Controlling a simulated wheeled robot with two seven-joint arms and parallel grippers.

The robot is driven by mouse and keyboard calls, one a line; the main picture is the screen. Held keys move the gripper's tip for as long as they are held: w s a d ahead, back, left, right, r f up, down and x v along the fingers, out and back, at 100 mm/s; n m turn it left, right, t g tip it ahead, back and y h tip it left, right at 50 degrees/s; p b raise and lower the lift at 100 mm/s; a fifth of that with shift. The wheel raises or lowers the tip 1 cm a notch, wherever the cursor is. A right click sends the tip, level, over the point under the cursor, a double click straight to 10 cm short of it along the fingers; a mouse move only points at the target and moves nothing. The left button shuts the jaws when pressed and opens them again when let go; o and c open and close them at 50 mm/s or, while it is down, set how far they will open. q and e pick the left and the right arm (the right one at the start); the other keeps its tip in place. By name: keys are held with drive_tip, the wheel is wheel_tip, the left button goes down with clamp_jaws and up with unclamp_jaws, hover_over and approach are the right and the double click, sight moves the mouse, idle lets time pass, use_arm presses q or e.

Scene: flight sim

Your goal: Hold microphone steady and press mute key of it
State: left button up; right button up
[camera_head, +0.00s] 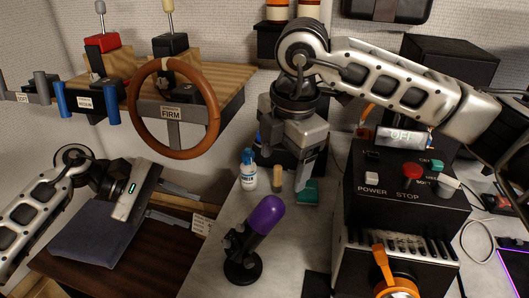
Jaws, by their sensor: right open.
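The microphone (264,217) has a purple head and a black body on a round black base. It stands on the grey tabletop, its head leaning to the upper right. Its mute key cannot be made out. My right gripper (284,167) is open and points down behind the microphone, above the small items there, apart from it. My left gripper (178,205) is open and empty, to the left of the microphone over the dark wooden surface, with its fingers pointing right.
A white and blue bottle (248,170) and a tan cylinder (277,179) stand behind the microphone. A black control box (408,190) with a red STOP button is to the right. A brown steering wheel (173,153) hangs at upper left. Bare tabletop (208,265) lies left of the microphone.

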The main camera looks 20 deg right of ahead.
sight(276, 198)
drive_tip(key=f, duration=0.4)
drive_tip(key=w+f, duration=0.1)
drive_tip(key=f, duration=0.7)
drive_tip(key=shift+w+a, duration=0.25)
drive_tip(key=shift+w, duration=0.05)
use_arm(q)
drive_tip(key=shift+c, duration=0.3)
use_arm(e)
drive_tip(key=c, duration=1.6)
use_arm(q)
clamp_jaws()
use_arm(e)
drive_tip(key=shift+r, duration=0.1)
